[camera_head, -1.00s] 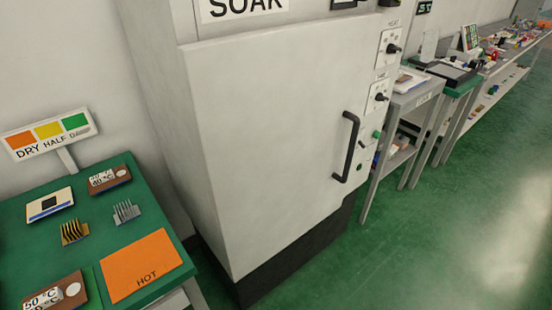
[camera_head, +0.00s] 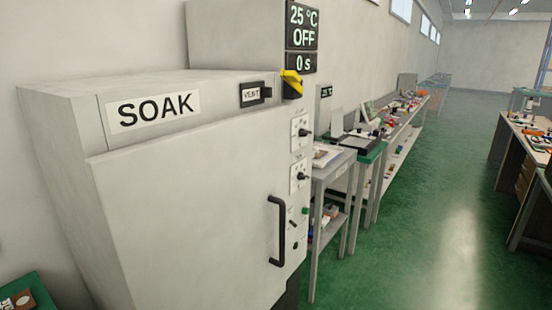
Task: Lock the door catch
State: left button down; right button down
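A large light grey cabinet marked SOAK (camera_head: 153,109) fills the left and middle of the head view. Its door (camera_head: 185,205) looks shut and carries a black vertical handle (camera_head: 272,232) near its right edge. A yellow lever (camera_head: 291,84) sits at the cabinet's top right corner, below the display (camera_head: 302,28) reading 25 °C OFF. A small dark lever (camera_head: 292,223) is on the narrow panel right of the handle. I cannot tell which of these levers is the door catch. Neither of my grippers is in view.
Black knobs (camera_head: 303,133) are on the right panel, and a VENT control (camera_head: 253,94) is on the cabinet's upper front. Grey benches (camera_head: 335,172) with items stand beyond along the wall. Another bench (camera_head: 522,150) stands far right. The green floor (camera_head: 420,240) between is clear.

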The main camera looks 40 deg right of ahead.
aim_at(291, 77)
jog(key=z, duration=1.3)
